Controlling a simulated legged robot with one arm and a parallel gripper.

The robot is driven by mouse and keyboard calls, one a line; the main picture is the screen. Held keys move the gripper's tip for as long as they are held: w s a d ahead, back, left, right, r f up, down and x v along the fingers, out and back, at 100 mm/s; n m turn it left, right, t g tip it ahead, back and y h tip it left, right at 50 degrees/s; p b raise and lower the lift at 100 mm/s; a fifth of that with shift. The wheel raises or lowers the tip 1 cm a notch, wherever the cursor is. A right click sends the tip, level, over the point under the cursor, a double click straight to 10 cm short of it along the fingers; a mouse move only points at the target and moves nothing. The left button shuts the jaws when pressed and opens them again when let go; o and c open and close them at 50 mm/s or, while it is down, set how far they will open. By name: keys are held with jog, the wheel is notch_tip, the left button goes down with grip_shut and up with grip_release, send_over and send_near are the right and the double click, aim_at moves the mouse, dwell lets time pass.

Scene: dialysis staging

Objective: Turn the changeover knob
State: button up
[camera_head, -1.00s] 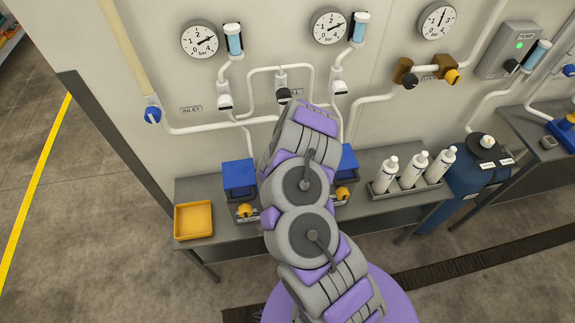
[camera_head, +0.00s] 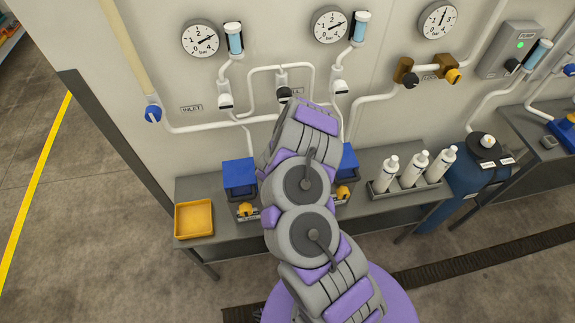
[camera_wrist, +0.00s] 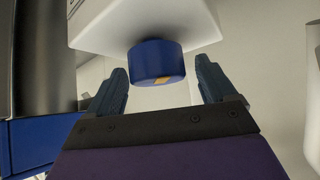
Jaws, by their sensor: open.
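A round blue knob (camera_wrist: 157,63) with an orange-yellow mark on its face projects from a white housing (camera_wrist: 140,22) in the wrist view. My gripper (camera_wrist: 162,78) is open, one finger on each side of the knob. Gaps show between both fingers and the knob, so I see no contact. In the head view my arm hides the gripper and this knob. I cannot tell for certain that it is the changeover knob.
Piping and pressure gauges (camera_head: 200,39) line the wall. Below, a grey bench (camera_head: 371,212) holds a yellow tray (camera_head: 194,219), a blue box (camera_head: 240,177) and white bottles (camera_head: 414,169). A blue tank (camera_head: 480,178) stands right of the bottles.

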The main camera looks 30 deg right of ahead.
jog(key=p+v, duration=0.4)
jog(key=v, duration=1.3)
jog(key=shift+f, duration=0.1)
